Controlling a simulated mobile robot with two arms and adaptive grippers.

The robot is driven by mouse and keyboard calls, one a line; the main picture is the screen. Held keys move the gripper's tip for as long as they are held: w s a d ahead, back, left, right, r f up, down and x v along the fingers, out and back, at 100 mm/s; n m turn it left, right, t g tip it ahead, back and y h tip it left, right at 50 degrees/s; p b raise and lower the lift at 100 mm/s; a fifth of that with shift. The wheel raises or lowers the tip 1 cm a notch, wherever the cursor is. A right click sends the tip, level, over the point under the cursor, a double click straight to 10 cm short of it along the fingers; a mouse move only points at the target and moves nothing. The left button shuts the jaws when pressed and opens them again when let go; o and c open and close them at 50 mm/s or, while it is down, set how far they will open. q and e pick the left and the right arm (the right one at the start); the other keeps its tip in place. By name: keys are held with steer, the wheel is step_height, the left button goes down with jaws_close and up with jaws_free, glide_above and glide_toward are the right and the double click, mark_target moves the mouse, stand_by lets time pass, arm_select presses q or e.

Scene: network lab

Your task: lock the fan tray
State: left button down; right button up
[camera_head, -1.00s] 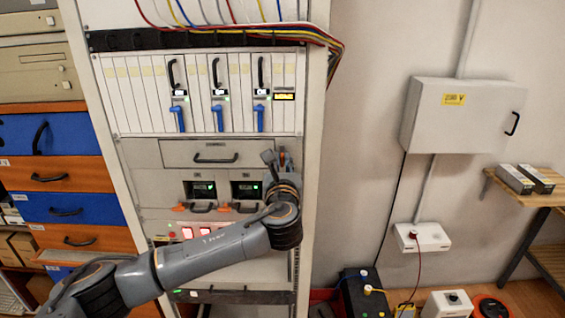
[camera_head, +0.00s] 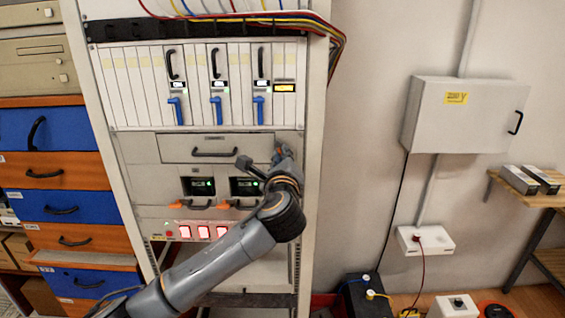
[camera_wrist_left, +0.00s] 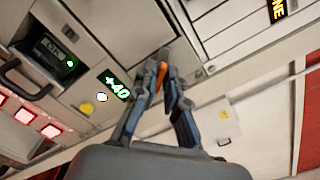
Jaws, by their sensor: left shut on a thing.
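The fan tray (camera_head: 192,152) looks like the wide grey panel with a black bar handle in the rack, below the row of white cards. It appears seated in its bay. My left gripper (camera_head: 281,153) is at the panel's right end, with its wrist below. In the left wrist view my left gripper (camera_wrist_left: 163,84) is shut on a small orange lever (camera_wrist_left: 161,72), of which only a part shows between the fingers. The fingers hide the lever in the head view. The lever's exact angle cannot be told. My right gripper is not in view.
Power units with green displays (camera_head: 199,187) sit just below the tray, close to my wrist. Blue levers (camera_head: 217,110) hang from the cards above. Red lit buttons (camera_head: 203,232) are lower. A grey wall box (camera_head: 465,118) stands right, with bare wall between.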

arm_select(q)
steer(key=shift+f+n+b, duration=0.2)
steer(key=shift+n+b, duration=1.8)
steer(key=shift+n, duration=3)
steer(key=c, duration=1.5)
jaws_free()
steer(key=shift+o, duration=0.2)
steer(key=shift+a, duration=0.1)
steer(key=s, duration=1.2)
